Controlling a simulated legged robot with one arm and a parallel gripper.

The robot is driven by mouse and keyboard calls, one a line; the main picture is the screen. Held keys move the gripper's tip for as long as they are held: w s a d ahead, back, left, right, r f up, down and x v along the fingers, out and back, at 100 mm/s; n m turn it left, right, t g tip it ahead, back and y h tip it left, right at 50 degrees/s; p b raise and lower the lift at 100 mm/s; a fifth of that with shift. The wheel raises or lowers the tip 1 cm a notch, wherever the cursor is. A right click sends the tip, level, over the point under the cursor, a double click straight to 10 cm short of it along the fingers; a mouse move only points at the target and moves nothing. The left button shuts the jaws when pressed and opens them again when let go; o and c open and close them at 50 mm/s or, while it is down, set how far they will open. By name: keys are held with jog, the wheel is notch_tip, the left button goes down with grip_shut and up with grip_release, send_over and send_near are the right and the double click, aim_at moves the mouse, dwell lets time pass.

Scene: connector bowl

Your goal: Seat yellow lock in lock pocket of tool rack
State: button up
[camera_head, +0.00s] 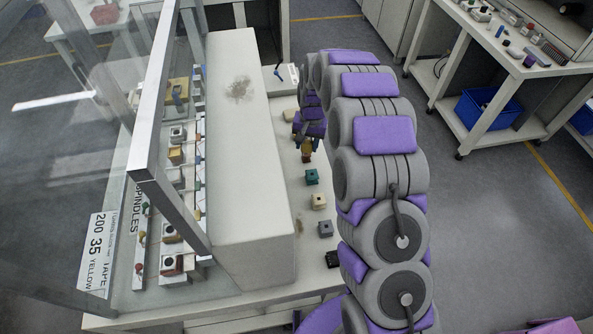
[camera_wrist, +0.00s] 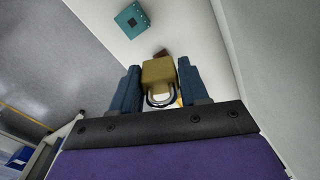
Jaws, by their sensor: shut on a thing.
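The yellow lock (camera_wrist: 158,72) is a dull yellow padlock with a grey metal shackle. In the wrist view it sits between the two blue fingers of my gripper (camera_wrist: 158,88), which is shut on it, shackle toward the palm. In the head view the lock (camera_head: 307,147) shows small under the end of my arm, above the pale bench strip; its height over the surface is hard to tell. My gripper (camera_head: 306,136) is partly hidden there by my purple wrist. I cannot pick out a tool rack or lock pocket with certainty.
A teal block (camera_head: 311,177), a beige block (camera_head: 319,201) and a grey block (camera_head: 325,229) stand in a row on the bench. A long white box (camera_head: 245,150) rises left of them. Glass panels (camera_head: 100,130) stand farther left. A small brown piece (camera_wrist: 161,53) lies beyond the lock.

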jog(key=shift+w+d, duration=0.15)
jog(key=shift+w, duration=0.1)
jog(key=shift+f, duration=0.4)
jog(key=f, duration=0.1)
jog(key=a+f+b, duration=0.1)
jog(key=f, duration=0.3)
jog(key=shift+a+f, duration=0.2)
jog(key=shift+a, duration=0.1)
jog(key=f, duration=0.2)
jog(key=d+f+b, duration=0.1)
jog(key=f, duration=0.1)
jog(key=shift+a+r, duration=0.1)
jog(key=shift+a, duration=0.05)
jog(key=shift+a, duration=0.1)
jog(key=o, duration=1.1)
